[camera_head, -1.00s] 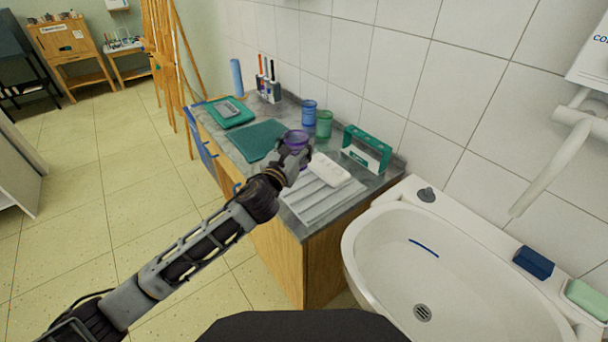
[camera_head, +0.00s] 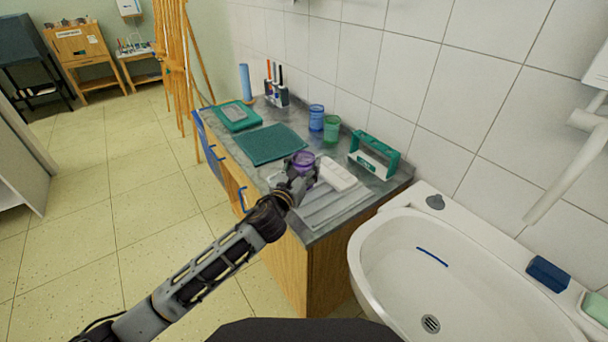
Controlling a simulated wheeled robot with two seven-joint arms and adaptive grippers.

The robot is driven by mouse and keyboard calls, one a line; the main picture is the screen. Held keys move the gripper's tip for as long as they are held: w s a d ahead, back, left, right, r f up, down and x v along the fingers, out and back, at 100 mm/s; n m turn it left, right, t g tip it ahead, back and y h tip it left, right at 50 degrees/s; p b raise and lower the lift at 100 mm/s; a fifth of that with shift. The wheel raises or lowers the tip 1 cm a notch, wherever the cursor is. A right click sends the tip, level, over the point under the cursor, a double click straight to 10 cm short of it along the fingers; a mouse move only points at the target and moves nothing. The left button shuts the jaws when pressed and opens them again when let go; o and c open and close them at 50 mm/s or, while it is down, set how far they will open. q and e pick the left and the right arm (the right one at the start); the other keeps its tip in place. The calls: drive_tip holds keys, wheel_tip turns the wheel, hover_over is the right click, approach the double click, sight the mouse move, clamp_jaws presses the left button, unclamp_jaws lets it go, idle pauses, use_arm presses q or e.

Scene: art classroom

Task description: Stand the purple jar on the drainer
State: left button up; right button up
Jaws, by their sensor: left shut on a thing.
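The purple jar (camera_head: 304,160) is in the head view, above the counter near its front part. My left gripper (camera_head: 302,174) is shut on it and hides its lower part. I cannot tell whether the jar touches anything below. The drainer (camera_head: 330,207) is a light grey ribbed board at the near end of the counter, just right of and below the gripper. A white block-like thing (camera_head: 337,174) lies at its far side, right beside the jar. My right gripper is not in view.
A blue jar (camera_head: 316,118) and a green jar (camera_head: 331,129) stand near the wall. A green rack (camera_head: 374,154) stands at the counter's right end. A dark green mat (camera_head: 270,144) lies left of the jar. The white sink (camera_head: 400,255) is at right.

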use_arm(q)
drive_tip(key=shift+f, duration=0.55)
drive_tip(key=shift+f+b, duration=0.4)
drive_tip(key=shift+f, duration=0.7)
drive_tip(key=o, duration=0.8)
drive_tip(key=shift+o, duration=1.8)
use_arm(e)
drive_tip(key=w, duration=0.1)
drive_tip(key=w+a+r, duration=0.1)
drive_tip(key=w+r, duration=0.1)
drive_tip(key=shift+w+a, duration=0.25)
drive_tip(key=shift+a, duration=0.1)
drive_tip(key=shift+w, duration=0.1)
